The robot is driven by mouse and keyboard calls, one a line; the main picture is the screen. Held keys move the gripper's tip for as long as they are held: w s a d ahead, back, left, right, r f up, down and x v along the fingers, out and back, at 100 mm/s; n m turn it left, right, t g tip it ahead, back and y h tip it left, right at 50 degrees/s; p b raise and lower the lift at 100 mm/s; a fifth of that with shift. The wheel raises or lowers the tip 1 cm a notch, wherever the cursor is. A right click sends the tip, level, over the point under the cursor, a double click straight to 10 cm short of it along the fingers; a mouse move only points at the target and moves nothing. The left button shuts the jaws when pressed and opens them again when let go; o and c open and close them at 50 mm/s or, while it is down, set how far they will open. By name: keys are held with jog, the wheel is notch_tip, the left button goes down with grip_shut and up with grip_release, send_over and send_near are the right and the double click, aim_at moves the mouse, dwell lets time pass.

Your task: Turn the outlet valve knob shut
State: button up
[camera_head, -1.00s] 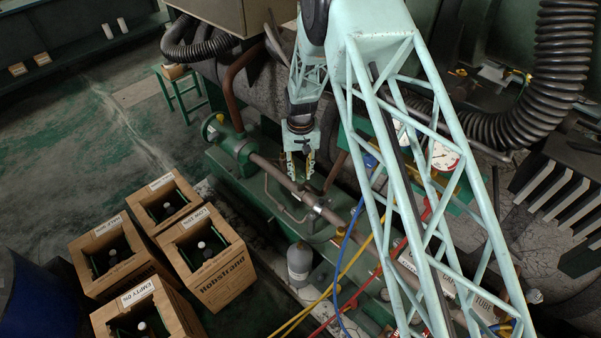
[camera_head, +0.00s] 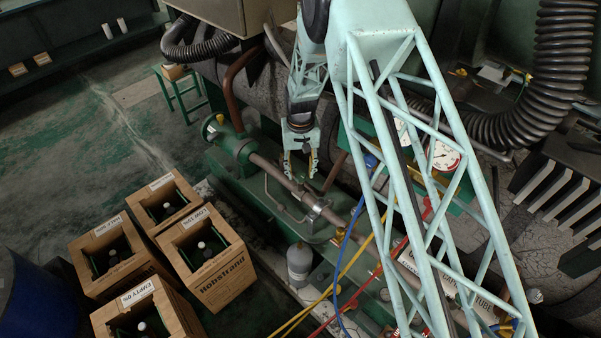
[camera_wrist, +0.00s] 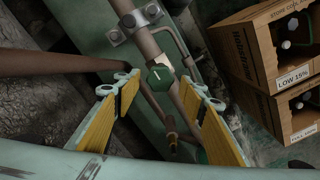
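A green knob with a pale mark on its top (camera_wrist: 159,77) sits on a pipe near the middle of the wrist view. I take it to be the outlet valve knob. My gripper (camera_wrist: 163,86) is open, with yellow-padded fingers on the left and right of the knob in that view. I see no finger touching it, and the height gap is hard to tell. In the head view my gripper (camera_head: 300,172) points down over the pipe. The knob is small and hard to make out there, partly hidden by the fingers.
A grey pipe (camera_head: 267,164) runs beneath my gripper, with a bracket beside it. Yellow, blue and red hoses (camera_head: 356,262) lie to the right, near a grey bottle (camera_head: 299,262). Wooden crates with bottles (camera_head: 206,258) stand on the floor at the left.

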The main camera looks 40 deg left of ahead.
aim_at(300, 175)
notch_tip(300, 175, up, 11)
jog(key=shift+r, duration=0.2)
dwell(0.6)
dwell(0.5)
